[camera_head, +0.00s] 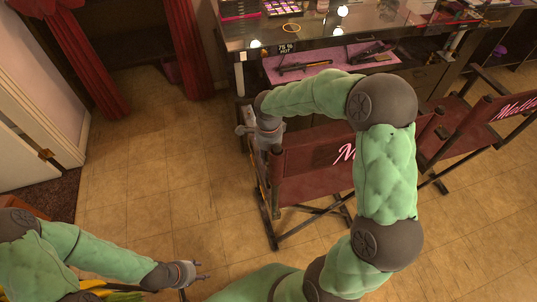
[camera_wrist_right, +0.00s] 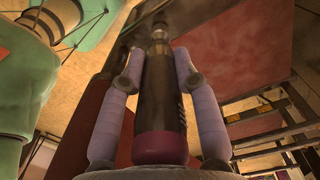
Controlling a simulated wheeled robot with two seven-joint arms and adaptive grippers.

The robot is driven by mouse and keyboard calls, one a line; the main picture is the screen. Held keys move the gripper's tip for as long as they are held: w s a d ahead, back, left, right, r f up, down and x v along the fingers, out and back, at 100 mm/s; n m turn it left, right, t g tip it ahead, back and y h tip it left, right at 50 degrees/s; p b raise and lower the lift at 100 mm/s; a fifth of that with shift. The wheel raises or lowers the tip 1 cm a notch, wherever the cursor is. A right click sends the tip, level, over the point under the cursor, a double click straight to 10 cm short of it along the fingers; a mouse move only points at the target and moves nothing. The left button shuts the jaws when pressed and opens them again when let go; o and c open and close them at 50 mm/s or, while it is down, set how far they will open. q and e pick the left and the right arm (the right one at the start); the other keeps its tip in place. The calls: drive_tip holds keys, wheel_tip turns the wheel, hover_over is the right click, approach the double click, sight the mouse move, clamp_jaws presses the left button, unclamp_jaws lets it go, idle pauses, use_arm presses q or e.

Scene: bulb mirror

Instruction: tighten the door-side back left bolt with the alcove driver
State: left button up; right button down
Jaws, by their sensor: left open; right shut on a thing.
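The driver (camera_wrist_right: 158,100), a dark cylinder with a magenta end, stands between the fingers of my right gripper (camera_wrist_right: 157,65) in the right wrist view. The fingers are shut on it from both sides, and its narrow end points away from the camera. In the head view my right gripper (camera_head: 258,130) is at the left edge of the door-side chair's dark red back (camera_head: 305,165). The bolt is hidden or too small to make out, and I cannot tell whether the driver touches it. My left gripper (camera_head: 192,273) is open and empty, low over the floor.
A second red chair (camera_head: 490,115) stands to the right. A dressing table (camera_head: 330,30) with bulbs and a pink mat (camera_head: 325,62) holding tools runs along the back. A white door (camera_head: 35,130) and red curtains (camera_head: 85,60) are at the left. The tiled floor (camera_head: 160,170) between is clear.

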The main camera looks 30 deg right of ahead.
drive_tip(key=shift+f+b, duration=0.25)
drive_tip(key=shift+b, duration=0.15)
idle(0.4)
drive_tip(key=shift+s+b, duration=0.1)
drive_tip(key=shift+b, duration=0.4)
idle(0.9)
drive_tip(key=shift+r+p, duration=0.5)
drive_tip(key=shift+r, duration=0.4)
idle(0.4)
drive_tip(key=shift+r, duration=0.1)
drive_tip(key=shift+r+p, duration=1.5)
drive_tip(key=shift+r, duration=0.7)
